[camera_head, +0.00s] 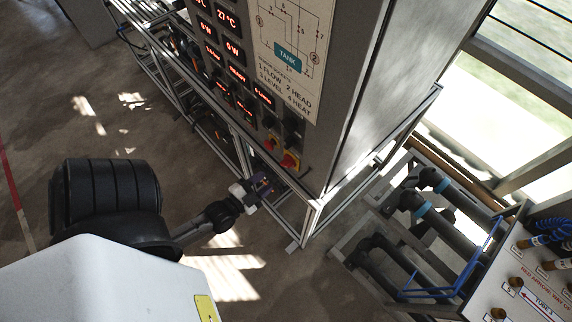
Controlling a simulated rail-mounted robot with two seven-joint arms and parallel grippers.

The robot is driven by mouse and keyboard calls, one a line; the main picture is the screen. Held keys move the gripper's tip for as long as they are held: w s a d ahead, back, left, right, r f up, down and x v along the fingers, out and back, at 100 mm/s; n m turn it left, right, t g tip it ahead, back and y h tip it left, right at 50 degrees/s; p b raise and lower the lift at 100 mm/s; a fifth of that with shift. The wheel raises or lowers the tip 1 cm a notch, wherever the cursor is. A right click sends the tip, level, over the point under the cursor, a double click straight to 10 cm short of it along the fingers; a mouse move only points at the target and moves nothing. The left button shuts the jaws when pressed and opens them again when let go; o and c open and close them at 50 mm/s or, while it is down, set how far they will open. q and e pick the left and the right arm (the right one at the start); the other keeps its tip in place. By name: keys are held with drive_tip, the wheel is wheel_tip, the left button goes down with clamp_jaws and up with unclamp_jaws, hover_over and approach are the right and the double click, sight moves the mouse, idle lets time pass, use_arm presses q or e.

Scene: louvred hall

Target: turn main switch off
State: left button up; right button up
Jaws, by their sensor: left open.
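The control cabinet (345,120) stands in the upper middle, its front panel turned to the left. Low on that panel are two red-and-yellow rotary switches, a larger one (290,160) near the bottom corner and a smaller one (270,143) to its left. Which is the main switch, and their exact handle positions, I cannot read. My left gripper (264,184) is open and empty, just below and left of the larger switch in the picture, seemingly apart from it. My right gripper is out of view.
Lit red displays (235,53) and a tank diagram (290,45) fill the upper panel. A metal frame (313,212) surrounds the cabinet's base. Dark pipes (420,215) and a white hose board (535,275) stand right. Open floor (90,130) lies left.

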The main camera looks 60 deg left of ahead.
sight(284, 166)
use_arm(q)
drive_tip(key=b+x, duration=0.2)
drive_tip(key=x, duration=0.6)
drive_tip(key=shift+a, duration=0.15)
drive_tip(key=shift+x, duration=0.9)
drive_tip(key=c, duration=0.6)
clamp_jaws()
drive_tip(key=shift+r, duration=0.1)
